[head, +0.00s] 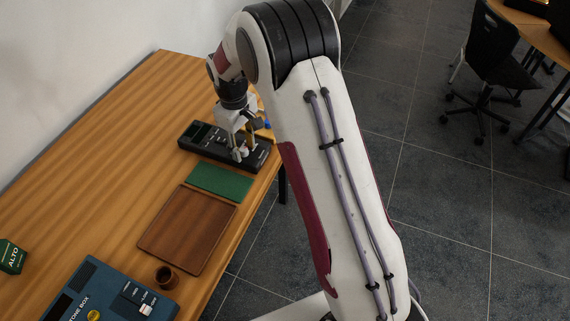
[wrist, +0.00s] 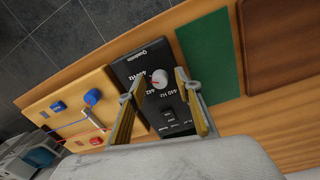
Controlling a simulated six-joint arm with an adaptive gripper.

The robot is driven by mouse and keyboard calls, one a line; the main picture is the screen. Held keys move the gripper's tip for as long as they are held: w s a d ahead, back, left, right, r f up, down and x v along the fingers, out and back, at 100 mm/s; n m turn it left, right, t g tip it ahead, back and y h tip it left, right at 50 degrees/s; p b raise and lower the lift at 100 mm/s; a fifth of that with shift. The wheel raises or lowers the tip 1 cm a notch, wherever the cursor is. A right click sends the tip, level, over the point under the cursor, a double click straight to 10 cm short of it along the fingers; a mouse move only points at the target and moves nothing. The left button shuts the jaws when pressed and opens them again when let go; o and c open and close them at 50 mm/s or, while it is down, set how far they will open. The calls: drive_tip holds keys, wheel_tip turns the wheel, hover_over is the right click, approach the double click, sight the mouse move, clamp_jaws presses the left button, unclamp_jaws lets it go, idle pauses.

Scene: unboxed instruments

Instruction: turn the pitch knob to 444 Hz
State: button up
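The black tuner box (head: 196,140) lies at the far end of the table in the head view; it also shows in the wrist view (wrist: 139,66). Its pale round pitch knob (wrist: 160,78) carries a red mark that points to the left of the wrist view. A label reading 440 Hz lies right of the knob and one that seems to read 442 lies left; another Hz label is partly hidden. My gripper (wrist: 158,92) is open, with one finger on each side of the knob and a gap to it.
A wooden board (wrist: 80,112) with blue and red parts and wires sits beside the box. On the other side lie a green mat (head: 220,181) and a brown tray (head: 187,229). A small brown cup (head: 166,278), blue tone box (head: 100,290) and green ALTO box (head: 12,257) stand nearer.

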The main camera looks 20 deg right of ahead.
sight(245, 151)
drive_tip(key=shift+n, duration=5.1)
wheel_tip(245, 151, up, 8)
drive_tip(key=shift+s+r, duration=0.1)
drive_tip(key=shift+f+m, duration=0.2)
drive_tip(key=shift+m, duration=0.5)
drive_tip(key=shift+s+f+m, duration=0.25)
drive_tip(key=shift+s+m, duration=0.05)
drive_tip(key=shift+m, duration=0.2)
drive_tip(key=shift+s+d+f+m, duration=0.1)
drive_tip(key=shift+s+f+m, duration=0.35)
drive_tip(key=shift+s+m, duration=0.85)
drive_tip(key=shift+s, duration=0.2)
drive_tip(key=s+d+r+m+t, duration=0.1)
drive_tip(key=s+r+m, duration=0.4)
drive_tip(key=s, duration=0.5)
drive_tip(key=s+d+r+m, duration=0.1)
drive_tip(key=s+r+m, duration=0.4)
drive_tip(key=s, duration=0.5)
drive_tip(key=shift+s+r+t, duration=0.35)
drive_tip(key=shift+r+t, duration=0.05)
drive_tip(key=shift+r, duration=0.9)
